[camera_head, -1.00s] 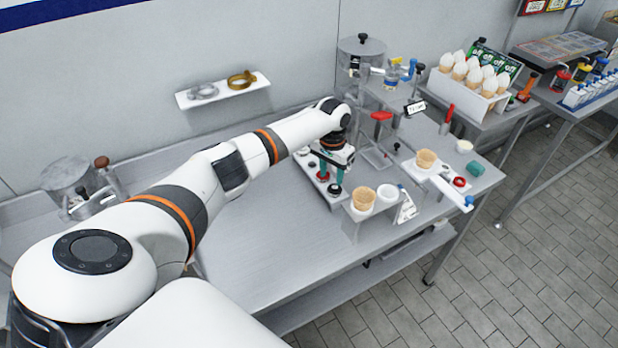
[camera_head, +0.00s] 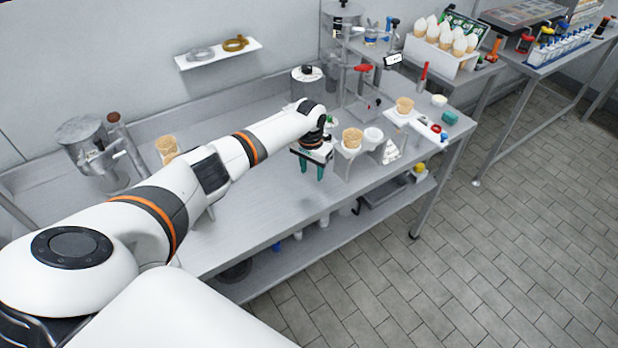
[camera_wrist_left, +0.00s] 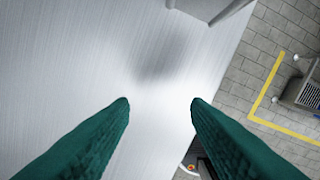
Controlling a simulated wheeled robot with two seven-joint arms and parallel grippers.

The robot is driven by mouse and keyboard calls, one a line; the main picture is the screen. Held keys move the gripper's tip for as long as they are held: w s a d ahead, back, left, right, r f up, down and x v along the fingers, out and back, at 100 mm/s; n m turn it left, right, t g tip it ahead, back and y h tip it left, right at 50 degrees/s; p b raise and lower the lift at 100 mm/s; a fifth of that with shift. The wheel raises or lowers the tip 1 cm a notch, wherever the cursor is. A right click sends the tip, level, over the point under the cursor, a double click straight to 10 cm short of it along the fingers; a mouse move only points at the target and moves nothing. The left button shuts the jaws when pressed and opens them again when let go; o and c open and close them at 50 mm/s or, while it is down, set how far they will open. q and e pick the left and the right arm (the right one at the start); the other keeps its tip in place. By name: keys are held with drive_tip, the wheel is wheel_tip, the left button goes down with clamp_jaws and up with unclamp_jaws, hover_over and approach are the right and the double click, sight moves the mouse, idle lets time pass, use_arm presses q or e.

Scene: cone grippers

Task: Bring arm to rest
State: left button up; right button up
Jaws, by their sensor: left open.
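My left arm reaches in from the left in the head view. Its gripper (camera_head: 312,172) has green fingers and hangs pointing down over the steel table (camera_head: 262,222), left of the cone stand. In the left wrist view the two green fingers (camera_wrist_left: 160,102) are wide apart with nothing between them. Bare brushed metal of the table (camera_wrist_left: 70,60) lies below, with the table's edge to the right and a soft shadow ahead. My right gripper is in neither view.
A white stand with a cone (camera_head: 352,138) and a white cup is right of the gripper. Another cone (camera_head: 403,105) stands farther right. A red-handled press (camera_head: 362,69) is behind. A metal pot (camera_head: 82,140) and a cone (camera_head: 167,147) are at the left. Tabletop in front is clear.

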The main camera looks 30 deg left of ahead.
use_arm(q)
drive_tip(key=shift+s+f, duration=0.1)
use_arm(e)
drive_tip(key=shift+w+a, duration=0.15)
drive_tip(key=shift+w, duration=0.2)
